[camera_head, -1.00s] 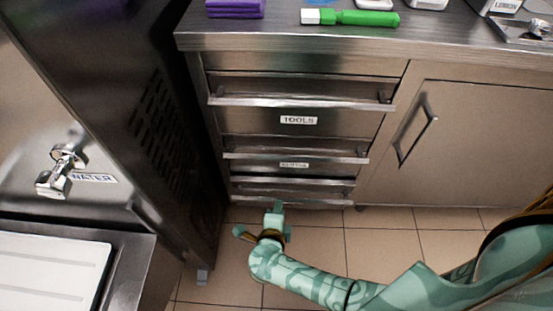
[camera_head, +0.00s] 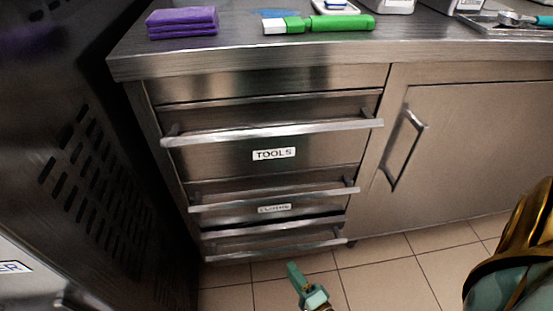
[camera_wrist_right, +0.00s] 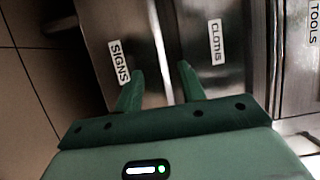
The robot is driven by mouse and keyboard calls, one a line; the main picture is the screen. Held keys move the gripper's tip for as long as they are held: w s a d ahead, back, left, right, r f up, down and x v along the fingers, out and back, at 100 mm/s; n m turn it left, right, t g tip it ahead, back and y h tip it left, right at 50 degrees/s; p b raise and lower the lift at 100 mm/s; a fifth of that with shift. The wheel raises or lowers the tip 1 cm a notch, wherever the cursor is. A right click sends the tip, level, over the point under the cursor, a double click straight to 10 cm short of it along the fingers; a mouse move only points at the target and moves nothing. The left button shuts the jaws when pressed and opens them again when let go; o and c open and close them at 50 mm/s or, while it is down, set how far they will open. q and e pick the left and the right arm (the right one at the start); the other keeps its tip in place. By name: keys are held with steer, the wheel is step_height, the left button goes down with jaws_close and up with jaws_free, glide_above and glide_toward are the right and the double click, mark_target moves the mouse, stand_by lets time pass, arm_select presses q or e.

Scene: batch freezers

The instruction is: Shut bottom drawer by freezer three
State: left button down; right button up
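The bottom drawer (camera_head: 276,239) is the lowest of three steel drawers, and its upper edge shows as a bright strip that seems to stand slightly forward of the drawer above. Its bar handle (camera_head: 275,250) runs across its front. In the right wrist view, the bottom drawer's front (camera_wrist_right: 97,35) bears a SIGNS label. My right gripper (camera_head: 303,280) is low in front of this drawer, partly cut off by the frame. In the right wrist view its two fingers (camera_wrist_right: 160,76) are apart, with nothing between them; contact with the drawer cannot be told. My left gripper is not in view.
The TOOLS drawer (camera_head: 274,154) and the CLOTHS drawer (camera_head: 274,208) above look closed. A dark vented machine (camera_head: 90,170) stands close on the left. A cabinet door (camera_head: 470,150) is at the right. Purple cloths (camera_head: 182,22) and a green-handled tool (camera_head: 318,23) lie on the counter. Tiled floor is clear in front.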

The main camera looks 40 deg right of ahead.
mark_target(279, 252)
steer(key=b+x, duration=0.1)
steer(key=x, duration=0.7)
steer(key=shift+f+b, duration=0.1)
steer(key=shift+b, duration=0.25)
steer(key=shift+w, duration=0.35)
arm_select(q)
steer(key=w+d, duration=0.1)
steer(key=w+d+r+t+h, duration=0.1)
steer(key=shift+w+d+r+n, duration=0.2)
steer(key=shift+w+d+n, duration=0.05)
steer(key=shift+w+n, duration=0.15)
arm_select(e)
jaws_close()
